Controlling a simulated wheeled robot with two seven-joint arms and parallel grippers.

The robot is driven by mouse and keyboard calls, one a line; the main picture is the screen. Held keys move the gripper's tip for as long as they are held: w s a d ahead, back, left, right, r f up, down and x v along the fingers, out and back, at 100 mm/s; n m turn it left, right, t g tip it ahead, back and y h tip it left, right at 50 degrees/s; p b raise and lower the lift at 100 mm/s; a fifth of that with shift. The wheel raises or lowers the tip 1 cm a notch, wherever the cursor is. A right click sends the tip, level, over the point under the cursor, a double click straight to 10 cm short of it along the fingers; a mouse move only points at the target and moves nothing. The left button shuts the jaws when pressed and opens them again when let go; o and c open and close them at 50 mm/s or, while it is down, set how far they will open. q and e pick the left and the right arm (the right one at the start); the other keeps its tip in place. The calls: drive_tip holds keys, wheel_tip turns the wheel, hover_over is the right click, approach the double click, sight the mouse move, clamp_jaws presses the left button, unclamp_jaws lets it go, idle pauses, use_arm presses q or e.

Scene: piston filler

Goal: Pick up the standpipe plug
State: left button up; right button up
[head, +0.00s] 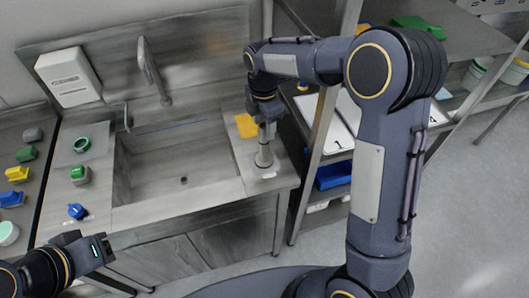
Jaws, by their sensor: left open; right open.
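The standpipe plug looks to be the upright metal cylinder (264,157) with a wider base on the counter to the right of the sink. My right gripper (266,121) points down directly over it, with its fingers at the cylinder's upper part. It is open; whether the fingers touch the cylinder cannot be told. My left gripper (104,248) is open and empty, low in front of the counter's left part, well away from the cylinder.
The sink basin (180,160) lies left of the cylinder. A yellow cloth (246,125) lies behind it. A shelf post (318,125) stands close on the right. Blue (76,211) and green (78,173) items sit on the counter's left side.

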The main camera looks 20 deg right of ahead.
sight(264, 135)
wheel_tip(264, 135, down, 5)
drive_tip(key=shift+f+p, duration=0.15)
drive_tip(key=shift+p, duration=0.6)
drive_tip(key=shift+c, duration=0.4)
clamp_jaws()
